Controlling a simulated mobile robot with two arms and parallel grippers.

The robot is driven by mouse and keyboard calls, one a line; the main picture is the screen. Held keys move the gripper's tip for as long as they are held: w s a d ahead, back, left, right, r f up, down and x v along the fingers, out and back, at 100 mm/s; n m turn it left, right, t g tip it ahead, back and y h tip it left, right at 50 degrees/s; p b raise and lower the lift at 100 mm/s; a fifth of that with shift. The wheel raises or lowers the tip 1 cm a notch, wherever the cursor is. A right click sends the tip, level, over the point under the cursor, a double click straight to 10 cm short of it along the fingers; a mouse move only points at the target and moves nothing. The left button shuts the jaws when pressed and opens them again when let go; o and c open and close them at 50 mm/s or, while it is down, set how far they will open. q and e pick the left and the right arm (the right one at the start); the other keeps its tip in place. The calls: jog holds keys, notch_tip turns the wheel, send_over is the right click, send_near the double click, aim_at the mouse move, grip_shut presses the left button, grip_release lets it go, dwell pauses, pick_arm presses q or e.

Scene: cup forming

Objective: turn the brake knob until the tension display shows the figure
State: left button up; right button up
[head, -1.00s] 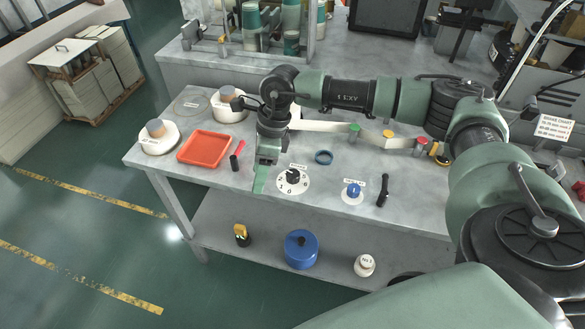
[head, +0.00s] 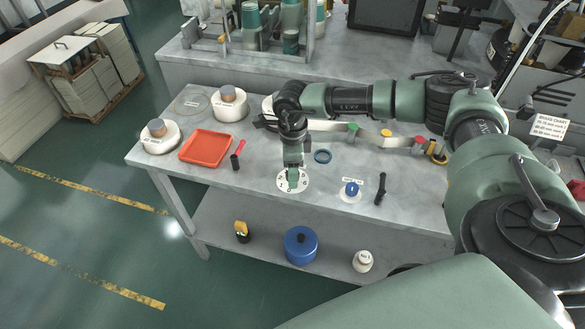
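The brake knob's white numbered dial plate (head: 304,181) lies on the grey bench near its front edge. My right gripper (head: 293,180), on the arm coming in from the right, points down over the middle of this dial. The fingers cover the black knob, so the knob is hidden. I cannot tell whether the fingers touch or grip it. I cannot make out a tension display with a readable figure. My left gripper is not in view.
A blue pot (head: 300,247) stands on the lower shelf.

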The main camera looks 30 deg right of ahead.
grip_shut()
jog(key=shift+f+b, duration=0.2)
jog(key=shift+b, duration=0.25)
jog(key=shift+n+b, duration=0.6)
jog(key=shift+n, duration=0.3)
jog(key=shift+r, duration=0.25)
grip_release()
notch_tip(320, 180, up, 8)
jog(key=shift+f+b, duration=0.1)
jog(key=shift+b, duration=0.7)
